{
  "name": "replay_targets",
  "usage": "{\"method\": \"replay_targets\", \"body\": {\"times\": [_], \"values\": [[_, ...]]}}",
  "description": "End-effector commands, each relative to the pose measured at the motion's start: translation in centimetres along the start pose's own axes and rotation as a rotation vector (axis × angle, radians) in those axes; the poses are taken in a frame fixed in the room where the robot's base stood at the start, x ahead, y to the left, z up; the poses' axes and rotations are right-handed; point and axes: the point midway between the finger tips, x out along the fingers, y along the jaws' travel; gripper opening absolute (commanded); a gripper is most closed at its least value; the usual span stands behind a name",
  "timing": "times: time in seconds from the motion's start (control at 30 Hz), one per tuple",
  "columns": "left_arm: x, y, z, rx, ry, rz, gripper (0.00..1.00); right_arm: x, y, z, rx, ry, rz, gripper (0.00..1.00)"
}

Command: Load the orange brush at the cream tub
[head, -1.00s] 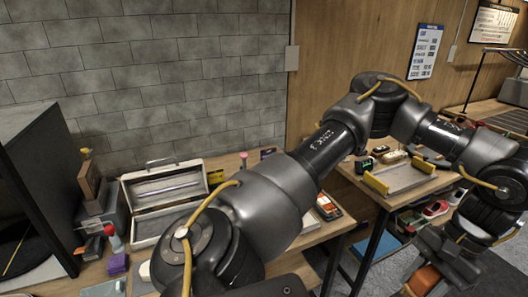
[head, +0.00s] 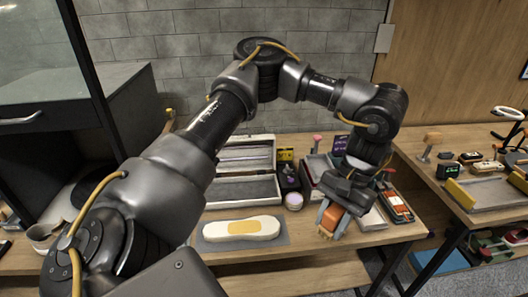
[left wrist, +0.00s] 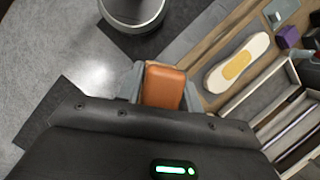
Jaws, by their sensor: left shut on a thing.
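My left gripper (head: 334,216) is shut on the orange brush (head: 334,214), with the tan bristles hanging below its fingers. The brush is above the front part of the workbench, right of the white shoe. The brush's orange back also shows between the fingers in the left wrist view (left wrist: 162,86). A small round tub (head: 293,200) with a pale top, which looks like the cream tub, stands on the bench to the left of the gripper, apart from the brush. My right gripper is not in view.
A white shoe-shaped piece with a yellow patch (head: 243,228) lies on a grey mat (head: 213,245). An open grey box (head: 236,190) stands behind it. An orange-and-black device (head: 397,208) lies right of the gripper. A second table (head: 440,200) holds a tray.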

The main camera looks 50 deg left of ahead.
Motion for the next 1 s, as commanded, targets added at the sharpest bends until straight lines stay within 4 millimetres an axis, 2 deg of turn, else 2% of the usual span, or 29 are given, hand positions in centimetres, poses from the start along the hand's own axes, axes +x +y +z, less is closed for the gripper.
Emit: {"method": "replay_targets", "body": {"times": [0.17,0.27,0.37,0.57,0.77,1.0], "values": [[0.0,0.2,-0.3,0.026,0.0,-0.013,0.17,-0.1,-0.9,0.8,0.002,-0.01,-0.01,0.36],[0.1,0.4,-1.1,0.112,0.001,-0.051,0.17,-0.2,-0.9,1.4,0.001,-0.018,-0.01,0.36],[0.3,0.8,-2.7,0.277,0.001,-0.124,0.17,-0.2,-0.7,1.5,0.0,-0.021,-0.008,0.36],[0.4,0.8,-7.5,0.783,0.001,-0.337,0.17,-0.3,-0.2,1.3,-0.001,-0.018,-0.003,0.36],[0.6,-1.8,-12.5,1.351,-0.001,-0.562,0.17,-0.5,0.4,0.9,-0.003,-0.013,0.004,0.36],[1.2,-8.1,-17.1,1.942,0.005,-0.799,0.17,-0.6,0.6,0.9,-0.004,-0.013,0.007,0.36]]}}
